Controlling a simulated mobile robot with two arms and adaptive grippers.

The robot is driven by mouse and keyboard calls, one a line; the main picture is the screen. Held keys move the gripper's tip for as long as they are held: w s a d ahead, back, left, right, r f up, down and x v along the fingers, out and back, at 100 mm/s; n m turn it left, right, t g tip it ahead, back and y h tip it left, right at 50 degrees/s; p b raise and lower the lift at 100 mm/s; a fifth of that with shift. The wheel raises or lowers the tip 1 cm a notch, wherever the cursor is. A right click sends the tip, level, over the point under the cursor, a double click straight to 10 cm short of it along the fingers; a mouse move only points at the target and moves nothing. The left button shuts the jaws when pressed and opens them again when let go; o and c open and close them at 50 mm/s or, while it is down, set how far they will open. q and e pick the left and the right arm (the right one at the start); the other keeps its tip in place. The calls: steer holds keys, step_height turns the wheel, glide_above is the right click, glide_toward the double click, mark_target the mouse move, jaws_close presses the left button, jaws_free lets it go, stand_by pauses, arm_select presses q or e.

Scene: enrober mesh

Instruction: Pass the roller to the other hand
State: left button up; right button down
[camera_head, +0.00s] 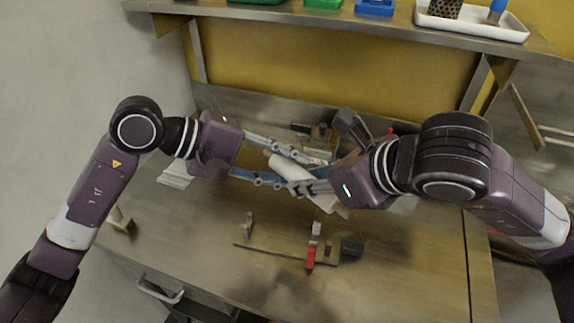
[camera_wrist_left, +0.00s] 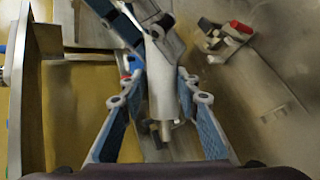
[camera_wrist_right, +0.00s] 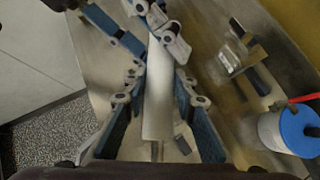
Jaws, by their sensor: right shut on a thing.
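The roller is a white cylinder (camera_head: 286,168) held slanting above the table between my two grippers, which face each other. My right gripper (camera_head: 306,174) is shut on it; in the right wrist view the roller (camera_wrist_right: 157,90) runs lengthwise between the fingers. My left gripper (camera_head: 278,166) is open, its fingers on either side of the roller. In the left wrist view the roller (camera_wrist_left: 160,80) lies between the blue-padded fingers with gaps beside it, a thin metal end pointing toward my left palm. The fingers overlap in the head view and hide part of the roller.
The metal table (camera_head: 190,235) bears a red-tipped clamp-like part (camera_head: 310,257) near the front and clutter behind the grippers. A shelf (camera_head: 400,18) above holds a white tray (camera_head: 470,27). A blue-topped container (camera_wrist_right: 290,132) stands right in the right wrist view. The table's left front is mostly clear.

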arm_select(q)
steer(key=shift+d+r, duration=0.1)
steer(key=shift+r, duration=0.1)
jaws_close()
arm_select(e)
steer(key=shift+s+f, duration=0.1)
steer(key=shift+s, duration=0.05)
steer(key=c, duration=1.5)
jaws_free()
